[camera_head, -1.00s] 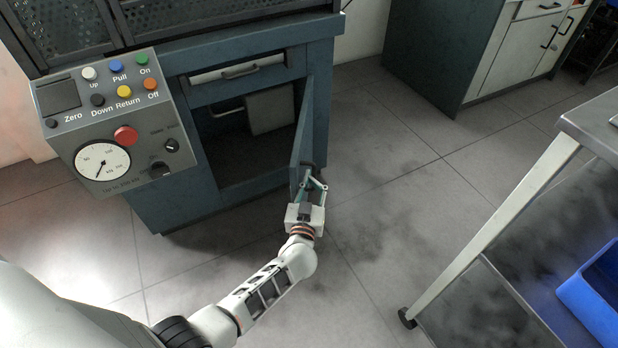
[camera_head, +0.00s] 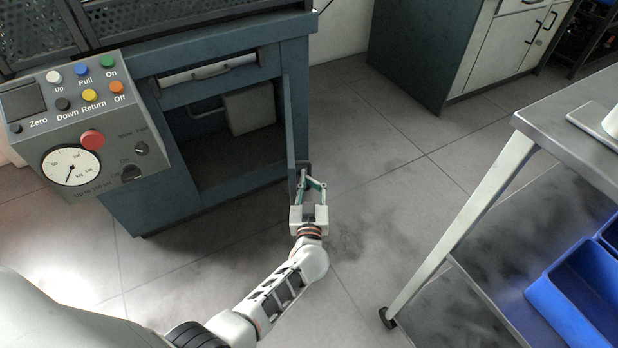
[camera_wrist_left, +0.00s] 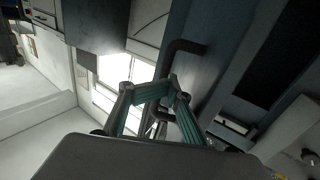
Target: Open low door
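The low door (camera_head: 291,120) of the blue-grey machine cabinet (camera_head: 150,200) stands open on the right side of the opening, seen nearly edge-on in the head view. Its dark handle (camera_head: 304,168) is on the door's outer face; it shows as a bent bar in the left wrist view (camera_wrist_left: 185,46). My left gripper (camera_head: 312,183) is at this handle, its teal fingers drawn together around the bar; the exact contact is partly hidden. The fingers also show in the left wrist view (camera_wrist_left: 158,92). My right gripper is not in view.
The dark compartment (camera_head: 225,140) holds a pale box (camera_head: 248,108). A drawer (camera_head: 207,75) is above it. A control panel (camera_head: 75,120) juts out at left. A metal table (camera_head: 560,125) with blue bins (camera_head: 580,295) stands at right. The floor between is clear.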

